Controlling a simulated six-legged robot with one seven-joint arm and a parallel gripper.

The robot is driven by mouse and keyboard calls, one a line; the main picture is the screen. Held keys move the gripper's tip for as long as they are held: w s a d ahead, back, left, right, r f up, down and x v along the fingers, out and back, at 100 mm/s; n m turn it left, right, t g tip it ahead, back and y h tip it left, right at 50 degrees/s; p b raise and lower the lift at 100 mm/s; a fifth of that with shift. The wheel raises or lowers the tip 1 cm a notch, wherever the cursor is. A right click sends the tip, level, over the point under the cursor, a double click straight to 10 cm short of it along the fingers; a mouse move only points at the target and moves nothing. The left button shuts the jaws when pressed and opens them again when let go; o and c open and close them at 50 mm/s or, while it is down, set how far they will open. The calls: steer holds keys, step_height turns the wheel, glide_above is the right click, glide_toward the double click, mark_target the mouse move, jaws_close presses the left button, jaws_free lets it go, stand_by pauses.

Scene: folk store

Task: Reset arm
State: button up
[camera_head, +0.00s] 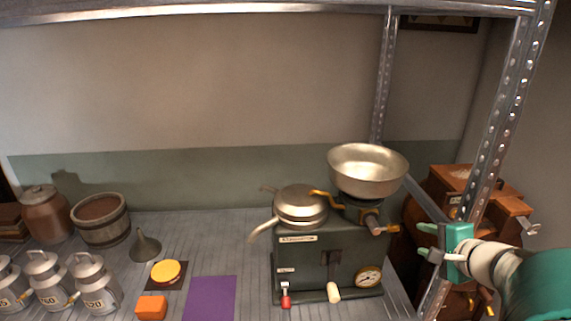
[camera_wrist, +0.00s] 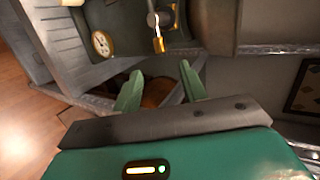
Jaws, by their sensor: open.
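My gripper (camera_head: 428,242) is at the right of the head view, in front of the metal shelf post. Its two green fingers point left and are apart, with nothing seen between them. In the wrist view my gripper (camera_wrist: 160,90) shows two spread green fingers, with a shelf edge and a brown thing beyond them. The dark green machine (camera_head: 315,262) with a dial, levers and a metal bowl (camera_head: 367,170) on top stands on the shelf left of my gripper, apart from it.
A perforated shelf post (camera_head: 503,120) rises close to my arm. Wooden machines (camera_head: 450,180) stand behind it. On the shelf are a purple mat (camera_head: 210,298), an orange block (camera_head: 151,307), a yellow disc (camera_head: 166,271), a funnel (camera_head: 145,245), milk cans (camera_head: 97,290) and a barrel (camera_head: 100,222).

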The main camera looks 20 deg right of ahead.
steer(key=shift+a, duration=0.1)
steer(key=w+a+n+g+y, duration=0.2)
steer(key=a+n, duration=0.3)
steer(key=a, duration=0.5)
steer(key=w+a+n+g+y, duration=0.1)
steer(key=a+n+g+y, duration=0.2)
steer(key=a, duration=0.7)
steer(key=s+a+n+g+h, duration=0.1)
steer(key=s+a+n, duration=0.2)
steer(key=a+n, duration=0.2)
steer(key=s+a+n+g+h, duration=0.1)
steer(key=s+a+n+h, duration=0.1)
steer(key=a+n, duration=0.4)
steer(key=shift+s+a+r+n+h, duration=0.3)
steer(key=shift+s+a, duration=0.3)
steer(key=shift+s, duration=0.2)
